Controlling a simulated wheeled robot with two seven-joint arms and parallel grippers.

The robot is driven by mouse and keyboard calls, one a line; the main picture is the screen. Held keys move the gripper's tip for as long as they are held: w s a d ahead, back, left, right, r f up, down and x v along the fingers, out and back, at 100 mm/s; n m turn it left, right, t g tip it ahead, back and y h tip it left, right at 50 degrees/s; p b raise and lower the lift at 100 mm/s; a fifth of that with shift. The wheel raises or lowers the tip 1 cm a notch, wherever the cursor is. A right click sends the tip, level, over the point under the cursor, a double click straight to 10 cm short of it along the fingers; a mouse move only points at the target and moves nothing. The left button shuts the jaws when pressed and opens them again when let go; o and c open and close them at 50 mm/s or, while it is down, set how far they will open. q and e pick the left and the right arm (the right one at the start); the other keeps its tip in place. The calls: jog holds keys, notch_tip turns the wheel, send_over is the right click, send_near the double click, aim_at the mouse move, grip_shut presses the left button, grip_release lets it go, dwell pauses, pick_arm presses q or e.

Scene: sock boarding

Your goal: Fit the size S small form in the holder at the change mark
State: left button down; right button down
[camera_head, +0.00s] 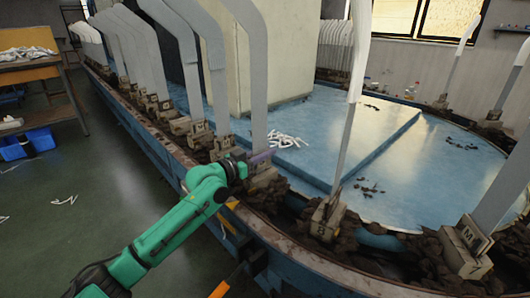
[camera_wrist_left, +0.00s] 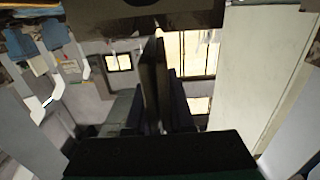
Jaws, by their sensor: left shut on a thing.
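My left gripper (camera_head: 264,157) reaches in from the left on a green arm, at the lower end of a tall grey form (camera_head: 254,75). That form's foot stands at a tan holder (camera_head: 262,178) on the rim; whether it is fully seated cannot be told. In the left wrist view the gripper (camera_wrist_left: 160,110) is shut on a thin dark upright plate (camera_wrist_left: 154,75), apparently the form seen edge-on. A lettered holder (camera_head: 322,226) nearer the front right carries a thin form (camera_head: 347,130); its letter is hard to read.
The round blue table (camera_head: 440,165) carries more forms in holders along its rim, one holder (camera_head: 468,240) marked M. White pieces (camera_head: 287,140) and dark crumbs lie on the table. A pale column (camera_head: 290,50) rises from it. A wooden bench (camera_head: 30,70) and blue bins (camera_head: 38,138) stand left.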

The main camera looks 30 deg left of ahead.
pick_arm(q)
jog(key=shift+f+b, duration=0.55)
jog(key=shift+f, duration=0.15)
jog(key=c, duration=0.7)
grip_release()
jog(key=shift+r, duration=0.1)
jog(key=p+v, duration=0.3)
jog(key=v, duration=1.1)
jog(key=shift+s, duration=0.25)
jog(key=shift+a, duration=0.1)
